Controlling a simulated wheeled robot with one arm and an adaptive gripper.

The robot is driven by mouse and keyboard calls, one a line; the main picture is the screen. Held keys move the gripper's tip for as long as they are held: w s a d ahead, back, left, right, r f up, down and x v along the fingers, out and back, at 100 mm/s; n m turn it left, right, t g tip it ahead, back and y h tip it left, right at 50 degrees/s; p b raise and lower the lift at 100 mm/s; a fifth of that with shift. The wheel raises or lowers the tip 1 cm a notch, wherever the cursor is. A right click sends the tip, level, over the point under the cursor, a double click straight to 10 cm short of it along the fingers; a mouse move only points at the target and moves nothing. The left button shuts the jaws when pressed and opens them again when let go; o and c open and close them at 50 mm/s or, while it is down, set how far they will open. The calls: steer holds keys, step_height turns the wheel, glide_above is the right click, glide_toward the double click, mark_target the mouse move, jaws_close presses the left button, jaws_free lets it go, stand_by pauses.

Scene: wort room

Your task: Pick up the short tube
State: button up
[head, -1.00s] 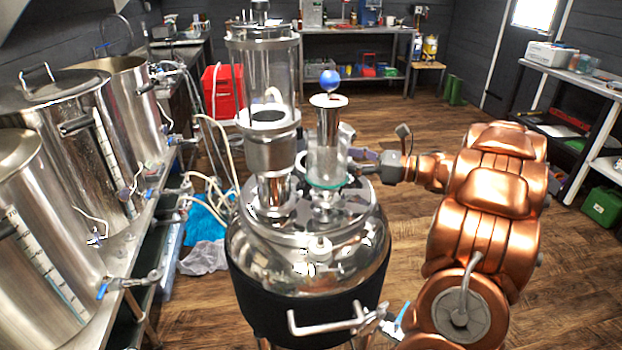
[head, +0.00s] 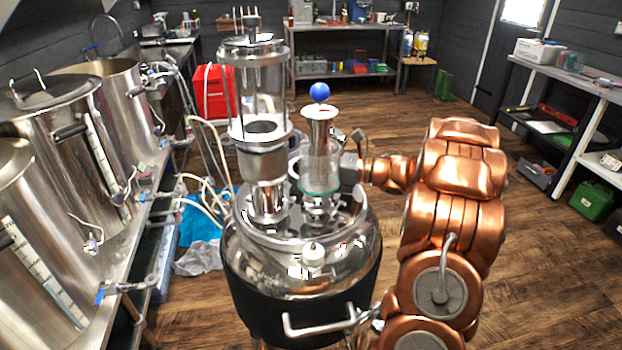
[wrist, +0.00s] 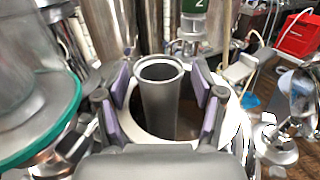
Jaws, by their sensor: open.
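The short tube (wrist: 158,105) is a plain metal cylinder with a flared, open top. In the wrist view it stands upright between the two purple-padded fingers of my gripper (wrist: 161,84). The fingers are open, with a visible gap on each side of the tube.
A taller glass-and-steel column (head: 262,95) stands close left of the tube on the rounded steel vessel (head: 300,250). A blue ball (head: 319,92) shows above the tube; I cannot tell if they touch. Large steel kettles (head: 65,150) line the left.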

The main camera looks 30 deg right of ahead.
jaws_close()
stand_by(0.6)
